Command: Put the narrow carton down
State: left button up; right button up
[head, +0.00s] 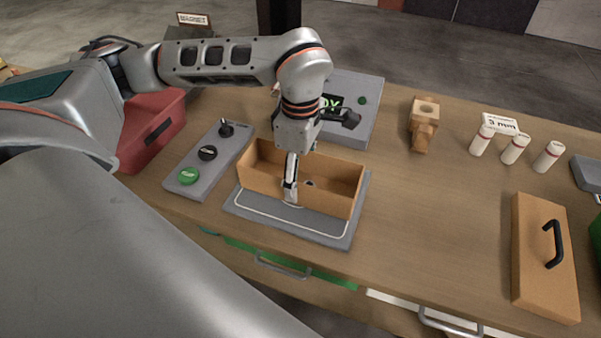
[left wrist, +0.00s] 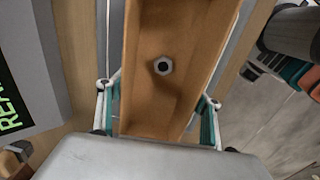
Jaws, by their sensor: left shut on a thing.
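The narrow carton (head: 330,193) is a long, open-topped orange-brown box at the grey mat with a white outline (head: 300,226). It looks level; I cannot tell whether it rests on the mat or hangs just above it. My left gripper (head: 290,190) reaches down over it and is shut across its long walls. In the left wrist view, the fingers stand on both sides of the carton (left wrist: 165,95), and a hex nut (left wrist: 163,66) lies on its floor. My right gripper is not in view.
A control panel (head: 208,165) with knobs and a green button and a red box (head: 155,128) stand left. A grey display unit (head: 350,108) is behind. A wooden piece (head: 424,122), white cylinders (head: 515,149) and a handled lid (head: 540,255) are right. Clear table lies between.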

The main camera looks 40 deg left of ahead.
pick_arm(q)
jog(key=o, duration=1.1)
jog(key=shift+f, duration=0.1)
jog(key=shift+o, duration=0.2)
notch_tip(320, 180, up, 12)
jog(key=shift+p, duration=0.45)
